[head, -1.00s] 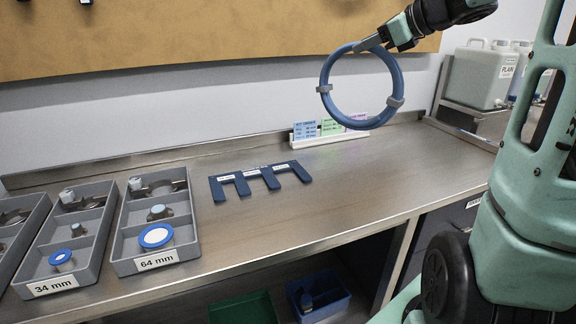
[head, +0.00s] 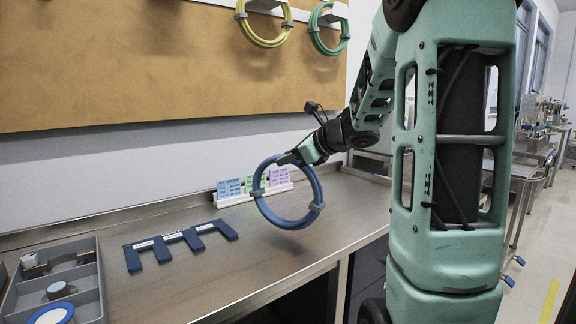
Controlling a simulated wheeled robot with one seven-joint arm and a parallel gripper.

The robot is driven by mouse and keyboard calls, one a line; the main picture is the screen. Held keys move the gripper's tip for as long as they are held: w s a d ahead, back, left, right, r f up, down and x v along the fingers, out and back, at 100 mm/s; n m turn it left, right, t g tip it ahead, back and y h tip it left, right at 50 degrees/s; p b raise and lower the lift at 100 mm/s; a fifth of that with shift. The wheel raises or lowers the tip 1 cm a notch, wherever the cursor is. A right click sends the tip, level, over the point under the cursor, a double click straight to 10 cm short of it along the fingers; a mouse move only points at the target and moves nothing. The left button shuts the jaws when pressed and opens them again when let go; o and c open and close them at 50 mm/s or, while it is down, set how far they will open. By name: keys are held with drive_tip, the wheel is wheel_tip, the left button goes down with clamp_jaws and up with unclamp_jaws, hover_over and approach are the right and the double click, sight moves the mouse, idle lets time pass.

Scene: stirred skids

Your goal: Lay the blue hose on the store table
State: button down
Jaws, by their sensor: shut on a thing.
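The blue hose (head: 304,174) is a coiled ring with grey clips. My gripper (head: 287,158) is shut on the upper left part of the coil. The coil hangs tilted above the steel bench (head: 190,285), in front of the coloured cards. I cannot tell whether its lower edge touches the bench top. No table marked as the store table can be made out in this view.
A dark blue comb-shaped gauge (head: 163,248) and a grey tray (head: 93,290) of fittings lie on the bench at left. Coloured cards (head: 230,188) stand along the wall. Yellow (head: 262,42) and green (head: 316,38) hoses hang on the board. Other benches (head: 526,170) stand far right.

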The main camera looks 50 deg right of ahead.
drive_tip(key=shift+f, duration=0.5)
drive_tip(key=shift+f, duration=0.2)
drive_tip(key=c, duration=1.1)
unclamp_jaws()
drive_tip(key=shift+r, duration=0.1)
drive_tip(key=shift+r, duration=0.2)
drive_tip(key=v, duration=1.2)
drive_tip(key=shift+f, duration=0.1)
